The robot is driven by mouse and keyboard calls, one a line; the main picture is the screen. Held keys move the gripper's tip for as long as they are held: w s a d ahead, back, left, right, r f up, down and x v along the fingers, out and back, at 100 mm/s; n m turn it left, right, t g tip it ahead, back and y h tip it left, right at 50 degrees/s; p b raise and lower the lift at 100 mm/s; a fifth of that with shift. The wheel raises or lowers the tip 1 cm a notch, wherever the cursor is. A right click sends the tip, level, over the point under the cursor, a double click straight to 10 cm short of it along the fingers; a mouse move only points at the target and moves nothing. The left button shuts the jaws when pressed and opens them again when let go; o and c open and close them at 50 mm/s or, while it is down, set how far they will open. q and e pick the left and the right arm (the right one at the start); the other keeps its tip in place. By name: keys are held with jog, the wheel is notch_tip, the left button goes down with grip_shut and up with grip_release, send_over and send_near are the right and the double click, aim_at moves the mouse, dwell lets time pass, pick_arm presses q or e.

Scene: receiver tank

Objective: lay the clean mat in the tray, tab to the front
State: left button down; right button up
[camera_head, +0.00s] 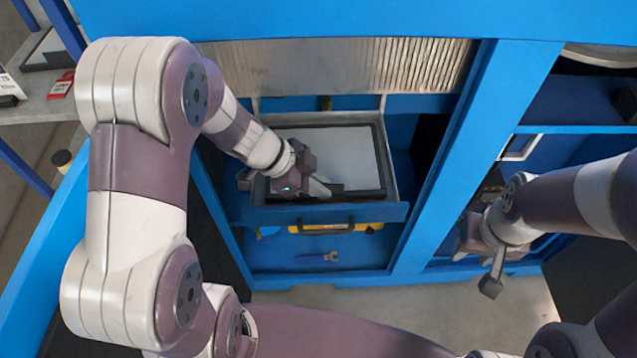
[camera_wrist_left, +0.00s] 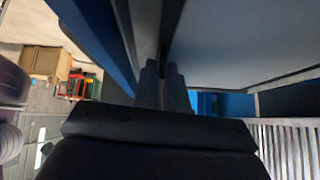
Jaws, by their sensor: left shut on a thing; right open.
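The mat (camera_head: 352,150), a pale grey sheet with a dark border, lies within the outline of the tray (camera_head: 372,213), a pulled-out drawer with a blue front. I cannot tell whether it rests flat on the tray floor. My left gripper (camera_head: 322,188) is shut at the mat's front edge, left of the middle, and its wrist hides the left front corner. In the left wrist view the closed fingers (camera_wrist_left: 166,88) meet a dark edge beside a pale surface; the tab is not clear. My right gripper (camera_head: 480,264) is open and empty, right of the cabinet's blue post.
Below the tray, a yellow case (camera_head: 325,227) and a small blue tool (camera_head: 318,258) sit in the cabinet's lower space. A blue post (camera_head: 445,160) stands right of the tray. A ribbed metal panel (camera_head: 345,66) is behind it. A side shelf (camera_head: 45,105) is at the left.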

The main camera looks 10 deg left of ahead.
pick_arm(q)
jog(key=shift+w+f, duration=0.25)
jog(key=shift+w, duration=0.1)
jog(key=c, duration=1.2)
grip_release()
jog(key=shift+a, duration=0.1)
jog(key=shift+s+r, duration=0.15)
jog(key=shift+s, duration=0.1)
jog(key=v, duration=1.2)
jog(key=shift+w+p, duration=0.15)
jog(key=shift+p, duration=0.15)
